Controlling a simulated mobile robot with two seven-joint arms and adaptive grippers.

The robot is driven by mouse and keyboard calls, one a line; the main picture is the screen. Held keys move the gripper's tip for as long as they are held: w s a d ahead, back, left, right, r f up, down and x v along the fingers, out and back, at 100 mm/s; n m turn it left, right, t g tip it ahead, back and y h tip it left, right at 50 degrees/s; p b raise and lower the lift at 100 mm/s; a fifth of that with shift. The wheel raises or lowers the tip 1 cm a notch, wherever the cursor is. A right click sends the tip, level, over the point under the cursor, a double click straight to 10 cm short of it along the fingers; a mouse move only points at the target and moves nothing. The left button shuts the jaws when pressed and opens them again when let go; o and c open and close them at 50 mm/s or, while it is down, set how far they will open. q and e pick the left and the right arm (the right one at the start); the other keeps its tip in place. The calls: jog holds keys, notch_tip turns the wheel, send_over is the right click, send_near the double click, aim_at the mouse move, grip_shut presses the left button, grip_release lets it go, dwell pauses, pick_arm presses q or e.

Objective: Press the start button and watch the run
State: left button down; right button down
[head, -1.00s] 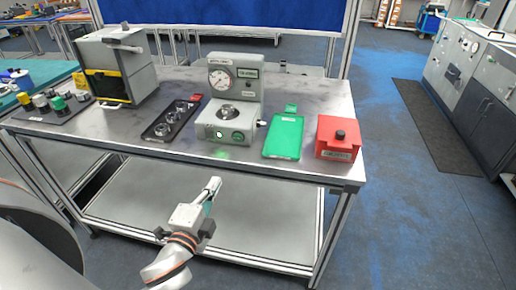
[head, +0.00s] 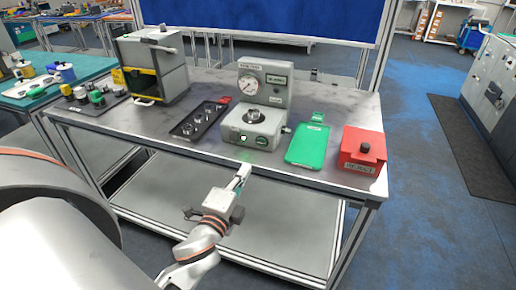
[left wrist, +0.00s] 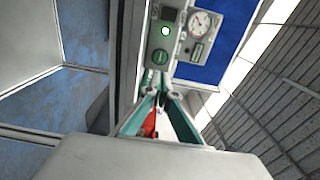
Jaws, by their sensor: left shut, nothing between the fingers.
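The grey test machine (head: 262,92) with a dial gauge (head: 255,77) stands upright on the metal table. A ring-shaped metal part (head: 253,117) sits on its lower block. My left gripper (head: 244,169) is shut and empty, in front of the machine near the table's front edge. It appears apart from the button. My right gripper is not in view.
A black tray with metal parts (head: 187,130) is left of the machine. A green tray (head: 301,155) and a red box (head: 362,168) are to its right. A grey open-fronted box (head: 170,58) stands at the back left. The table's front edge (head: 290,177) is near my gripper.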

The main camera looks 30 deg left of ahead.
aim_at(261, 142)
pick_arm(q)
jog(key=p+x, duration=0.1)
jog(key=x, duration=1)
jog(key=shift+w+a, duration=0.1)
jog(key=shift+w, duration=0.05)
jog(key=shift+w, duration=0.1)
jog(key=shift+w+a+r+p, duration=0.1)
jog(key=shift+w+p, duration=0.1)
jog(key=shift+w, duration=0.15)
jog(key=shift+w+a+r+p, duration=0.1)
jog(key=shift+w+a+p, duration=0.1)
jog(key=shift+w, duration=0.15)
